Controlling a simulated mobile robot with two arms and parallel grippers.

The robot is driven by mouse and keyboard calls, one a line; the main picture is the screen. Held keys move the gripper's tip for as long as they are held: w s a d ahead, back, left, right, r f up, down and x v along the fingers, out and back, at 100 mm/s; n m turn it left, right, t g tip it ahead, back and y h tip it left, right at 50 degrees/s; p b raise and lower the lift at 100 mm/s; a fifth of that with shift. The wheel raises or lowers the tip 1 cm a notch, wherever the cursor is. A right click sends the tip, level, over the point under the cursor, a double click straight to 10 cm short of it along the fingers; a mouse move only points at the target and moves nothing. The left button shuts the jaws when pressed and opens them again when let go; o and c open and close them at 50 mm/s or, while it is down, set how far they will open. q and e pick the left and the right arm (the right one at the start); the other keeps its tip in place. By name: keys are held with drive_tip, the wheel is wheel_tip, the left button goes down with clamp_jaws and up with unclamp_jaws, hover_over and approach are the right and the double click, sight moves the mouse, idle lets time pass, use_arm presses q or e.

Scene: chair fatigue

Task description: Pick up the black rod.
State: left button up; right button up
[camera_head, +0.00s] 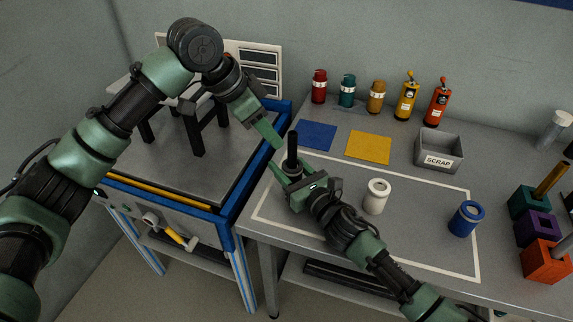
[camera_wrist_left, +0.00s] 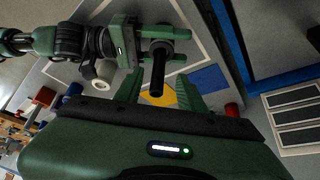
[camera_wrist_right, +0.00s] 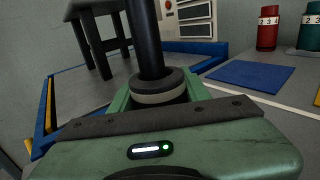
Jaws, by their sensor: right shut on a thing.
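The black rod (camera_head: 292,145) stands upright out of a dark round collar with a pale band (camera_wrist_right: 158,92). My right gripper (camera_head: 290,172) is shut on this collar, with the rod rising above its fingers. In the left wrist view the rod (camera_wrist_left: 158,75) points towards the camera and lies between the fingers of my left gripper (camera_wrist_left: 158,88). These fingers are open, with a gap visible on both sides of the rod. In the head view my left gripper (camera_head: 277,143) reaches down from the upper left beside the rod's top. The collar's underside is hidden.
A white cylinder (camera_head: 377,197) and a blue cylinder (camera_head: 466,218) stand on the grey table. Blue (camera_head: 317,135) and yellow (camera_head: 369,147) mats, several bottles and a scrap bin (camera_head: 439,150) are behind. A black stool (camera_head: 195,130) stands on the blue-edged bench at left.

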use_arm(q)
drive_tip(key=f, duration=0.1)
drive_tip(key=m+t+y, duration=0.4)
drive_tip(key=m+t, duration=1.1)
drive_tip(key=m, duration=0.9)
approach(291, 142)
drive_tip(key=w, duration=0.9)
drive_tip(key=shift+w+d+f, duration=0.15)
drive_tip(key=shift+d+f, duration=0.05)
drive_tip(key=shift+d, duration=0.15)
drive_tip(key=w, duration=0.3)
drive_tip(key=w+f, duration=0.1)
drive_tip(key=w, duration=0.1)
drive_tip(key=shift+d, duration=0.25)
drive_tip(key=shift+c, duration=0.4)
